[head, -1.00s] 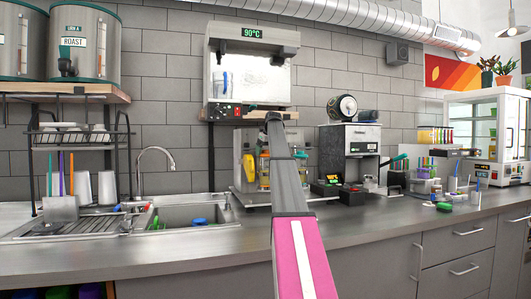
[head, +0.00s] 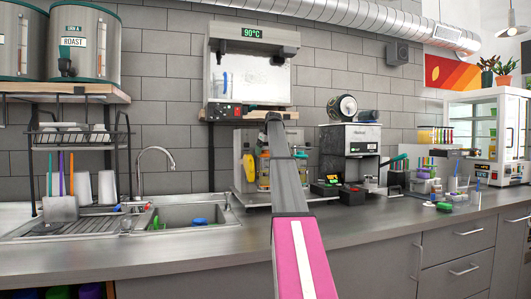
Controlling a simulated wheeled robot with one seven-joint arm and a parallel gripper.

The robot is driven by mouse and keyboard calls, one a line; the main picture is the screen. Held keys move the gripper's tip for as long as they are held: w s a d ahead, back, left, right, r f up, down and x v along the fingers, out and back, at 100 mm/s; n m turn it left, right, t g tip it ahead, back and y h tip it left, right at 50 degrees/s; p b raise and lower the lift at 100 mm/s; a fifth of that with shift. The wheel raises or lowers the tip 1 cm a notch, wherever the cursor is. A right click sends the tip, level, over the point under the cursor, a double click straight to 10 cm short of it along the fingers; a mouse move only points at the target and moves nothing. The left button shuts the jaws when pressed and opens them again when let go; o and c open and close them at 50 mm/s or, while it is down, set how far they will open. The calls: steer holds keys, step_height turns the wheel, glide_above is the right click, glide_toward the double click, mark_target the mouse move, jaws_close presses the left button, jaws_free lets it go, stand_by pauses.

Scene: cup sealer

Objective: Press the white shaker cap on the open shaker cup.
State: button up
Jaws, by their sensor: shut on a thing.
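My arm (head: 290,185) rises from the bottom middle of the head view, with a pink link below and a grey link above. Its far end lies in front of the machine on the back wall. My gripper does not show; it is hidden behind or beyond my arm. I cannot make out the white shaker cap or the open shaker cup. Small cups and containers (head: 428,185) stand on the right part of the counter, too small to tell apart.
The grey counter (head: 370,228) runs across the view. A sink (head: 180,213) with a tap is at left, beside a dish rack (head: 80,140). A coffee machine (head: 350,145) stands right of my arm, and a glass-fronted cabinet (head: 485,135) at far right. The counter's front strip is mostly clear.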

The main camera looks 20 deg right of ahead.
steer(key=shift+f, duration=0.1)
stand_by(0.7)
steer(key=o, duration=0.7)
steer(key=shift+r, duration=3.5)
jaws_close()
steer(key=shift+f, duration=2.3)
steer(key=shift+r, duration=0.1)
